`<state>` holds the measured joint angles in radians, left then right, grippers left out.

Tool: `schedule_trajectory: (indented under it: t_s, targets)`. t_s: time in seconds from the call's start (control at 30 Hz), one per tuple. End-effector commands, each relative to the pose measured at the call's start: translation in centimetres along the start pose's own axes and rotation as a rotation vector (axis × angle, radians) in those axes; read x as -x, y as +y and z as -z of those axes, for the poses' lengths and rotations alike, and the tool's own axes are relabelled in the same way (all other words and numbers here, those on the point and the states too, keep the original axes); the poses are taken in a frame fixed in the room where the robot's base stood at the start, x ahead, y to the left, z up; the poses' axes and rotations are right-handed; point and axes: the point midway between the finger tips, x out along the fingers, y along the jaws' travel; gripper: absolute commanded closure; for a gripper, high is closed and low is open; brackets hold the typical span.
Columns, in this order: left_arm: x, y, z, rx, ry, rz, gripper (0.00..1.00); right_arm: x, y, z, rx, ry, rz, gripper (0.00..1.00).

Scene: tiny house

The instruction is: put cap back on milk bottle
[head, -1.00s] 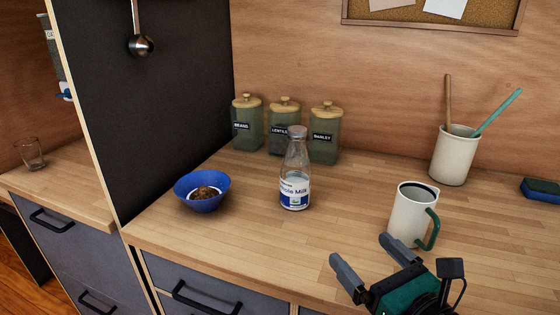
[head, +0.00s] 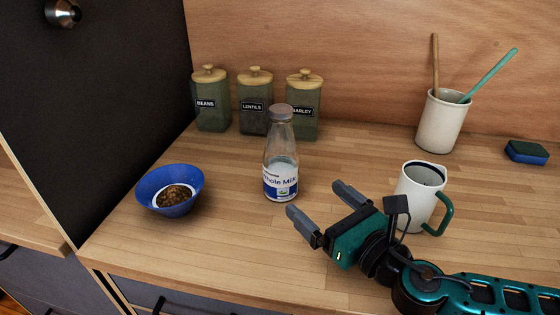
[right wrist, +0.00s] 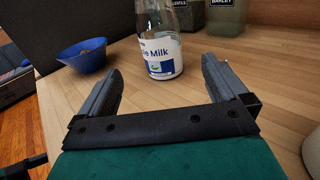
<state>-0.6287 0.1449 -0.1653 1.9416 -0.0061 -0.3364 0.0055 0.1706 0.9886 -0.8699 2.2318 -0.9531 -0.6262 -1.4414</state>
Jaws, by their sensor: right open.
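The milk bottle (head: 281,160) stands upright on the wooden counter, with a blue-and-white label and a greyish cap (head: 280,111) on its mouth. I cannot tell how firmly the cap sits. My right gripper (head: 318,200) is open and empty, low over the counter just in front of the bottle, its fingers pointing toward it. In the right wrist view the bottle's lower part (right wrist: 161,50) shows beyond and between the two open fingers (right wrist: 160,75), not touching them; its top is cut off. My left gripper is not in view.
A blue bowl (head: 169,190) with brown contents stands left of the bottle. A white mug (head: 417,190) with a green handle is close beside my right gripper. Several jars (head: 254,105) stand behind, a utensil cup (head: 440,122) and sponge (head: 526,151) at the back right.

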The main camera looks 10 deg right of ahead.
Motion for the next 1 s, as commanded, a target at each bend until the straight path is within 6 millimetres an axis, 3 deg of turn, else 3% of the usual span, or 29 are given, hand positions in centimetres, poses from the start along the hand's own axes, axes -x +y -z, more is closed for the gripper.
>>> schedule_trajectory:
  t_s: [0.4, 0.87, 1.0]
  targets:
    - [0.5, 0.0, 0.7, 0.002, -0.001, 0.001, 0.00, -6.5, 0.0, -0.2, 0.000, -0.003, 0.001, 0.00]
    - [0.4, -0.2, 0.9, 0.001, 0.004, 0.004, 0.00, -7.6, 0.0, -0.1, 0.000, -0.001, -0.001, 0.00]
    - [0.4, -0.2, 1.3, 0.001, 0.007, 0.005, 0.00, -9.0, 0.0, -0.6, 0.001, -0.004, -0.001, 0.00]
